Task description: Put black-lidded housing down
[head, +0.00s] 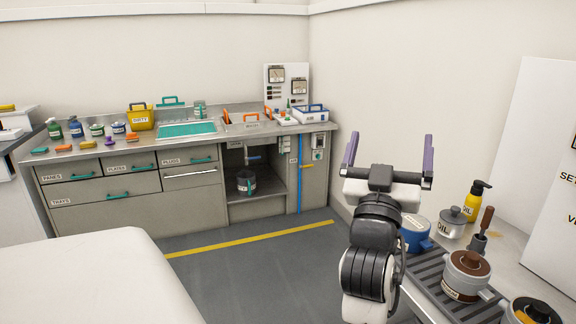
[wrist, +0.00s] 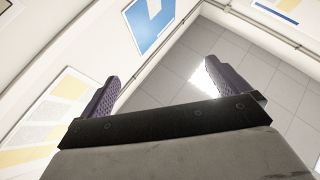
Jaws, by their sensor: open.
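A housing with a black lid (head: 538,309) stands at the lower right of the head view, cut off by the frame edge. Its lid shows some yellow, and what it rests on is mostly hidden. My gripper (head: 391,148) is raised well away from it, up and to its left, with the two purple fingers wide apart and nothing between them. The wrist view also shows my gripper (wrist: 162,73) open and empty, with wall, posters and floor tiles beyond. No housing shows in the wrist view.
A brown-lidded housing (head: 467,273) stands on the slatted grey rack (head: 425,287). Behind are a blue pot (head: 415,233), a grey oil pot (head: 451,222) and a yellow oil bottle (head: 473,203). A workbench (head: 110,160) with tools lines the back wall. Open floor (head: 260,270) lies between.

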